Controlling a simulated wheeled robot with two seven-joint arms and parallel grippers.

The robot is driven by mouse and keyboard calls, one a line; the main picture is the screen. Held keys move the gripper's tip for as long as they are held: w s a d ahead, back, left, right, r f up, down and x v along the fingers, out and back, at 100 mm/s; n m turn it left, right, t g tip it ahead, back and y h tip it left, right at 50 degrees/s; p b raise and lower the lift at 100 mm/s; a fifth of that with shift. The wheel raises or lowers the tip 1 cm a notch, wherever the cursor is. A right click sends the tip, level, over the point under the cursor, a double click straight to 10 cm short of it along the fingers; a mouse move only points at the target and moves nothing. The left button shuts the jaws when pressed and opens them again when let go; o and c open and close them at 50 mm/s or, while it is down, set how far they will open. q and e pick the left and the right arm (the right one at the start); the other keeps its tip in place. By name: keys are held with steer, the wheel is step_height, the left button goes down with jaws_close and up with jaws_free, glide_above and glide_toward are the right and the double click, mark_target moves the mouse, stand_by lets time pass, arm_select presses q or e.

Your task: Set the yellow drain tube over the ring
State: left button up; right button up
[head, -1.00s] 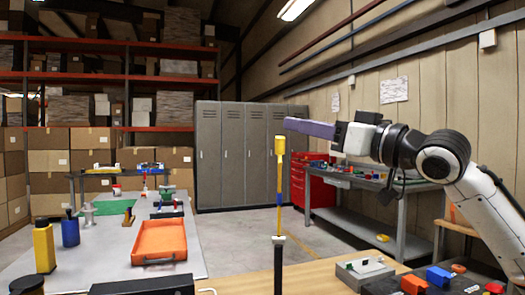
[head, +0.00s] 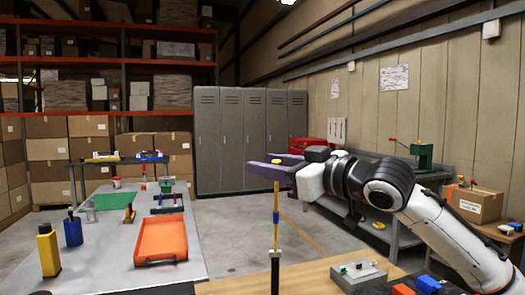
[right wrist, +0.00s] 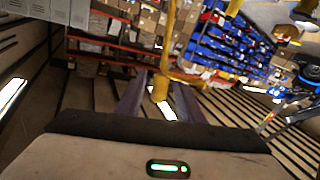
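The yellow drain tube (head: 276,188) is a slim upright yellow piece with a wider head and a blue band (head: 276,216) lower down. It stands in line with a dark post (head: 275,275) at the front. My right gripper (head: 262,168) comes in from the right, with its purple fingers level with the tube's head. In the right wrist view the fingers are spread, and the yellow head (right wrist: 160,88) shows between them with gaps on both sides. I cannot make out a separate ring. My left gripper is not in view.
A grey table (head: 108,262) on the left holds an orange tray (head: 161,240), a yellow bottle (head: 47,252) and a blue bottle (head: 73,232). A wooden bench (head: 315,275) at front right bears a grey box (head: 358,274). Grey lockers (head: 245,140) stand behind.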

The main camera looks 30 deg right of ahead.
steer(key=shift+x, duration=1.05)
jaws_close()
